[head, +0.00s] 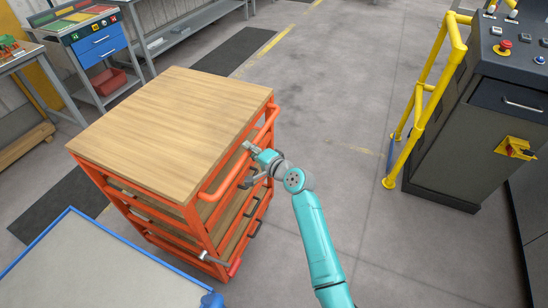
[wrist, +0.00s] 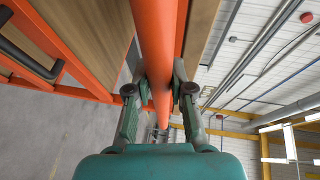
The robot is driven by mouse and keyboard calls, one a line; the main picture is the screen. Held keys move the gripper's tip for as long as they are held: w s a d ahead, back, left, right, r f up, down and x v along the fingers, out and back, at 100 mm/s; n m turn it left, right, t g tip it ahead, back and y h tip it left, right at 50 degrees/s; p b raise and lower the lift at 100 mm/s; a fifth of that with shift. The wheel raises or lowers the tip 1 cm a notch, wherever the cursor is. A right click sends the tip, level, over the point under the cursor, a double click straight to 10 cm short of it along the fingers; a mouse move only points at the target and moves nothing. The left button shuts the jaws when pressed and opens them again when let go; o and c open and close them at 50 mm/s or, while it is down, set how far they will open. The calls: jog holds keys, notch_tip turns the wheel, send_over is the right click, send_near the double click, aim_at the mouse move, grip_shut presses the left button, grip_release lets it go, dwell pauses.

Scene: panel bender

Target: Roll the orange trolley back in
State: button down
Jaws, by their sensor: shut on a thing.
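The orange trolley (head: 190,205) has a wooden top and several shelves below, and stands on the grey floor left of centre in the head view. Its orange push handle (head: 240,150) runs along the right side of the top. My gripper (head: 250,155) is at this handle, at the end of my teal arm. In the wrist view the orange bar (wrist: 156,45) passes between the two fingers of my gripper (wrist: 160,90), which are shut on it. The trolley's wheels are hidden or too small to make out.
A blue-edged table (head: 100,270) stands close at the front left. A workbench with blue drawers (head: 97,45) is at the back left. A yellow rail (head: 430,95) and a control cabinet (head: 480,130) stand at the right. The floor (head: 340,130) between trolley and rail is clear.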

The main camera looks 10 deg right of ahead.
aim_at(243, 157)
jog(key=w+a, duration=0.4)
jog(key=a, duration=0.1)
jog(key=w+a, duration=0.2)
jog(key=a, duration=0.1)
jog(key=shift+w+a+r, duration=0.1)
jog(key=shift+a, duration=0.15)
jog(key=c, duration=1.4)
grip_release()
jog(key=o, duration=0.4)
jog(key=shift+w+a, duration=0.1)
jog(key=shift+a, duration=0.05)
jog(key=shift+c, duration=0.2)
jog(key=v, duration=1.2)
